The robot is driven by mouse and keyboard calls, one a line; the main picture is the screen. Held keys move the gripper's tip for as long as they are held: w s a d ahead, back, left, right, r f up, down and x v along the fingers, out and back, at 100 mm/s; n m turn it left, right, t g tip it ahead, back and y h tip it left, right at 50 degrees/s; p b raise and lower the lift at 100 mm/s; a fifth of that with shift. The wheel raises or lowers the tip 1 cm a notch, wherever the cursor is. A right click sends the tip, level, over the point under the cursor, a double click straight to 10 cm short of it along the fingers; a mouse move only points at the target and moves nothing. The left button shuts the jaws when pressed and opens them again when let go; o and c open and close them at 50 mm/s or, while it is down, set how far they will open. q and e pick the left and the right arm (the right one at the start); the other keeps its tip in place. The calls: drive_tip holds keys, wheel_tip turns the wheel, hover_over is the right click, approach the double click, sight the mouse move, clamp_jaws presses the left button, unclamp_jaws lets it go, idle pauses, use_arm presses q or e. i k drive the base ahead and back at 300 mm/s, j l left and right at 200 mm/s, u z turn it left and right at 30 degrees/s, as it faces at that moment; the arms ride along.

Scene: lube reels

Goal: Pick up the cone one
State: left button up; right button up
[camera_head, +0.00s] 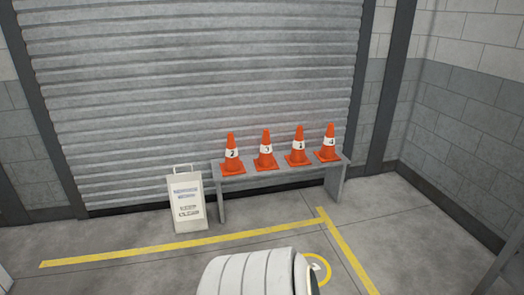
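Several orange cones with white numbered bands stand upright in a row on a grey bench (283,177). The leftmost cone (230,166) seems to read 2. The second cone (265,162) has a number too small to read surely. The third cone (298,157) has a number that may be 1, but I cannot be certain. The rightmost cone (329,154) seems to read 4. The cones stand apart from each other, with nothing covering them. Neither of my grippers is in view.
A white folding sign (187,204) stands on the floor left of the bench. A closed grey roller shutter (190,70) is behind. Yellow floor lines (180,247) run in front. A white ribbed rounded body at the bottom hides part of the floor. Floor before the bench is clear.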

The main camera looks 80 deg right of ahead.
sight(297, 157)
drive_tip(key=z, duration=2.8)
